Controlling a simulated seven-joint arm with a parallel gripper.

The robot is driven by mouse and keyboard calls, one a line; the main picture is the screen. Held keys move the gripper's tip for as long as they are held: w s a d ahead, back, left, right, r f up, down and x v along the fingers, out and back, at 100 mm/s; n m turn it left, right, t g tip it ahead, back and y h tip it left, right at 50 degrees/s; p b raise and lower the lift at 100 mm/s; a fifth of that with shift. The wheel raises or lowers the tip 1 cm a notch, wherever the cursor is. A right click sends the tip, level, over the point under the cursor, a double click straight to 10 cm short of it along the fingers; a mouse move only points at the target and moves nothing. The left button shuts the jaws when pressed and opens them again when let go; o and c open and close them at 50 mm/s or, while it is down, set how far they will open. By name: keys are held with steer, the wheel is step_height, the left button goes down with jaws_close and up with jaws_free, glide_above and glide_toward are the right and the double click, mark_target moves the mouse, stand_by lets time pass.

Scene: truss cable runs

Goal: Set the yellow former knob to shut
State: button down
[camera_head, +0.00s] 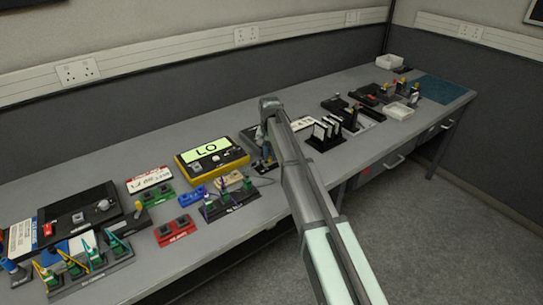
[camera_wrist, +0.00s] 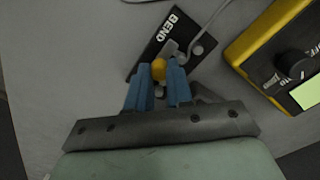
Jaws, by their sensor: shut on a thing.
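The yellow former knob (camera_wrist: 158,68) shows between my fingertips in the wrist view. It sits over a black plate marked BEND (camera_wrist: 161,42), with a grey metal piece and a bent grey rod or cable beside it. My gripper (camera_wrist: 160,77) has two blue fingers, one on each side of the knob, shut on it. The fingers hide part of the knob and the lower part of the plate. In the head view my arm reaches over the bench to this spot and hides most of the former, so the knob cannot be made out there.
A yellow meter (camera_head: 212,155) reading LO stands close left of my arm; its edge and black dial (camera_wrist: 294,64) show in the wrist view. Several coloured connector blocks crowd the bench's left. The bench's back strip is clear.

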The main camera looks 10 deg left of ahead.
steer(key=shift+w+a, duration=0.2)
steer(key=c, duration=1)
jaws_free()
steer(key=shift+r, duration=0.1)
step_height(320, 180, up, 14)
steer(key=shift+f, duration=0.2)
